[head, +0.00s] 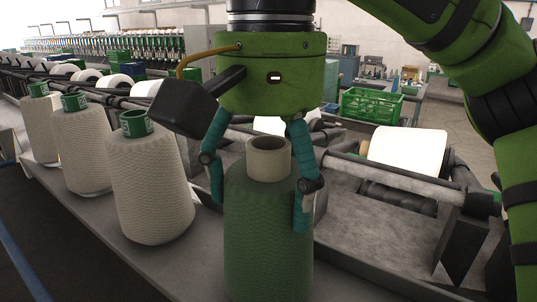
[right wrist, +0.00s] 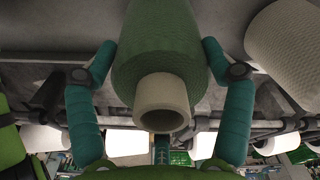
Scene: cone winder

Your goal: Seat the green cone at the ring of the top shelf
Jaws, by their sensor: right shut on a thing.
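The green cone (head: 268,240) has a bare beige tube top and is upright in the head view. My right gripper (head: 259,208) comes down from above, with one teal finger on each side of the cone, shut on it. In the right wrist view the cone (right wrist: 160,45) lies between the fingers, its open tube end (right wrist: 162,103) toward the camera. The cone's base is cut off by the lower picture edge, so I cannot tell whether it touches anything. I cannot make out the ring. My left gripper is not in view.
Beige cones with green tops, the nearest (head: 150,190), stand in a row at left on a grey shelf (head: 85,212). Winder rollers and a white package (head: 403,155) lie right. A green crate (head: 371,106) is behind. Bare shelf shows between the nearest beige cone and the green cone.

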